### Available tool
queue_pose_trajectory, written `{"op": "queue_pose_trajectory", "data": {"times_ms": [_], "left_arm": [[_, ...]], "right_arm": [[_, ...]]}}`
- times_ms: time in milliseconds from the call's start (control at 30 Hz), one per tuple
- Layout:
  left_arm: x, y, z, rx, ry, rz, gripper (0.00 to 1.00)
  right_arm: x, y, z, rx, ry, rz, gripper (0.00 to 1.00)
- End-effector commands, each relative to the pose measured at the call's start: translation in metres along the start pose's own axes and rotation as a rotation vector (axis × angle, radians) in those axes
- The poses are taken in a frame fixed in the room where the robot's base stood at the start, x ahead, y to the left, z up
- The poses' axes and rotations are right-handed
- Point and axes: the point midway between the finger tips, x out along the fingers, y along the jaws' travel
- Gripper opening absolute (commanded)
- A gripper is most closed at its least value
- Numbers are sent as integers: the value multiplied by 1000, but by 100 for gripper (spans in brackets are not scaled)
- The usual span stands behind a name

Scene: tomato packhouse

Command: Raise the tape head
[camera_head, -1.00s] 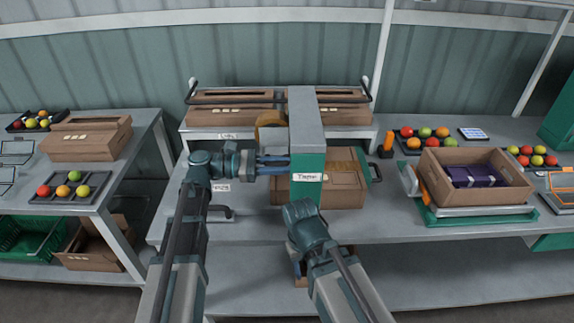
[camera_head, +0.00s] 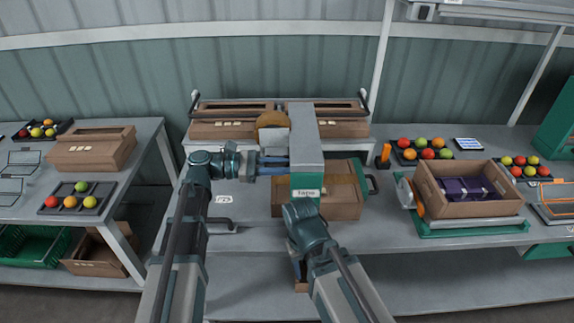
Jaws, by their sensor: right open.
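The tape head (camera_head: 306,150) is a grey and green block with a white label on its front. It stands over a brown carton (camera_head: 345,205) on the middle bench, and a yellowish-brown roll (camera_head: 272,120) shows at its back left. My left gripper (camera_head: 274,165) points right with its blue fingers against or just beside the head's left side. Its fingertips are partly hidden, so I cannot tell whether it holds anything. My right wrist is in front of the head's lower part. My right gripper (camera_head: 298,264) is open, low near the bench's front edge, mostly hidden by its wrist.
Two cartons (camera_head: 232,128) stand on a raised shelf behind. To the right, an open carton (camera_head: 470,205) with purple contents sits on a green-edged scale (camera_head: 470,228). Fruit trays (camera_head: 405,160) and an orange item (camera_head: 384,155) are nearby. The left bench (camera_head: 25,205) holds trays and a carton.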

Motion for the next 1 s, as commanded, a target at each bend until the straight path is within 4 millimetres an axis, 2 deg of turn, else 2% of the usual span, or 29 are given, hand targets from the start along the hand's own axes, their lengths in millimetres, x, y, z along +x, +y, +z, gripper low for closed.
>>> {"op": "queue_pose_trajectory", "data": {"times_ms": [33, 233, 267, 400, 433, 767, 867, 1000], "left_arm": [[0, 3, 5, 0, -17, 7, 0], [-1, 4, 4, 1, -19, 8, 0], [-1, 4, 5, 1, -19, 8, 24], [0, 4, 4, 1, -17, 7, 49], [0, 3, 4, 1, -17, 7, 52], [-3, 3, 3, 1, -14, 6, 52], [-14, 3, 2, 1, -14, 7, 52], [-42, 4, 2, 0, -13, 10, 52]], "right_arm": [[-2, 0, 0, 0, 0, 0, 50], [-1, 0, 0, 0, 0, 0, 50], [-1, 0, 0, 0, 0, 0, 50], [-1, 0, 0, 0, 0, 0, 50], [-1, 0, 0, 0, 0, 0, 50], [0, 0, 0, 0, 0, 0, 50], [0, 0, 0, 0, 0, 0, 50], [0, 0, 0, 0, 0, 0, 50]]}}
